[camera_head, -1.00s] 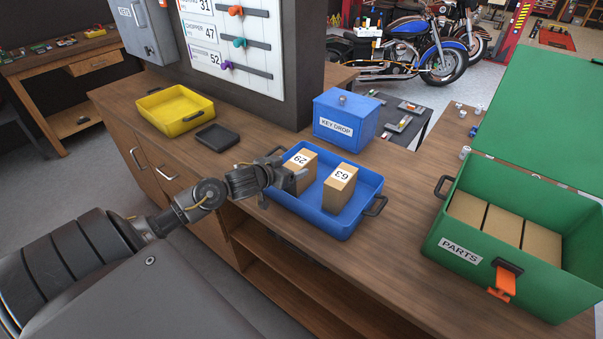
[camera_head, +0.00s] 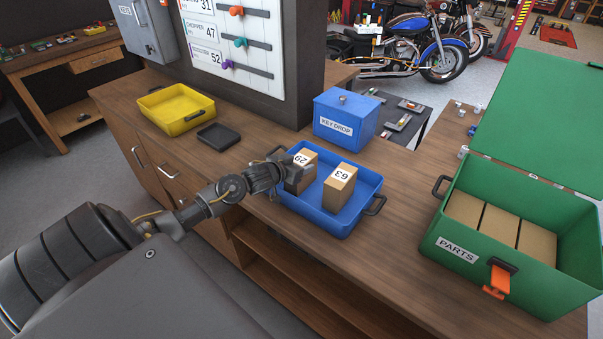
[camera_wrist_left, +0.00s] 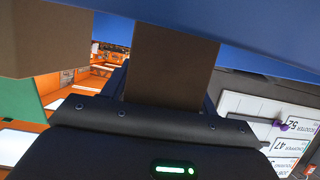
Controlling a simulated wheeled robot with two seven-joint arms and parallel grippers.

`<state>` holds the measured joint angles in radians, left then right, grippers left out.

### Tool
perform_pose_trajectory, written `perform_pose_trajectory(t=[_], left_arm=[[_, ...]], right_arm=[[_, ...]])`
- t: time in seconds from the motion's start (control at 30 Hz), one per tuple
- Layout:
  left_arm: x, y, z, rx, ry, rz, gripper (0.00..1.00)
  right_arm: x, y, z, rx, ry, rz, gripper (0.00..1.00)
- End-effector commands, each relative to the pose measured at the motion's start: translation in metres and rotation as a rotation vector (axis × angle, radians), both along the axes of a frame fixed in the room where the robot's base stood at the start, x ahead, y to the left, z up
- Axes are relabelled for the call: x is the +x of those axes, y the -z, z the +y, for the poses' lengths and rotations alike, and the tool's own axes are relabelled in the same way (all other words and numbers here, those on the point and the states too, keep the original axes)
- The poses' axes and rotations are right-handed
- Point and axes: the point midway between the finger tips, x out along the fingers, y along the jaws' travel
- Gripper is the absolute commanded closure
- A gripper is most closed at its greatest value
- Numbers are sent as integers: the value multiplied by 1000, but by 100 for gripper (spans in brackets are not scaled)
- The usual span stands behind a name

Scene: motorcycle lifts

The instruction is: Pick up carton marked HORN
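No marking HORN is readable in these views. Two brown cartons stand in the blue tray (camera_head: 318,225): one marked 29 (camera_head: 308,177) on the left, one marked 63 (camera_head: 338,191) on the right. My left gripper (camera_head: 295,180) is at the tray's left side, against the near-left side of the carton marked 29, partly covering it. In the left wrist view a brown carton (camera_wrist_left: 174,65) fills the gap between the dark fingers; whether they press on it is unclear. My right gripper is out of view.
The open green PARTS box (camera_head: 440,240) at right holds three brown cartons (camera_head: 499,225), no marks visible. A blue KEY DROP box (camera_head: 345,115) stands behind the tray. A yellow tray (camera_head: 177,125) and small black tray (camera_head: 219,137) lie left. Bare bench lies between tray and PARTS box.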

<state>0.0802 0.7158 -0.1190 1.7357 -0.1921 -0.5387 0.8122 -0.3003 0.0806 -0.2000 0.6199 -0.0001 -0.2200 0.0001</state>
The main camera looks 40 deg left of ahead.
Motion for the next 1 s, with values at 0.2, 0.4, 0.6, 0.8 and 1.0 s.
perform_pose_trajectory(t=[0.2, 0.4, 0.6, 0.8, 1.0], left_arm=[[0, 0, 0, 0, 0, 0, 70], [0, -1, 0, 0, 0, -2, 76], [1, -6, 0, 0, 1, -4, 76], [1, -33, 1, 4, 2, -11, 76], [-39, -80, -6, 7, 3, -5, 76]], right_arm=[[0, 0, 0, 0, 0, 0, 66], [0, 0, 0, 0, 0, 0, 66], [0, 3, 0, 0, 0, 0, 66], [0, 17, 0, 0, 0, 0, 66], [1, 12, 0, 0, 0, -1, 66]])
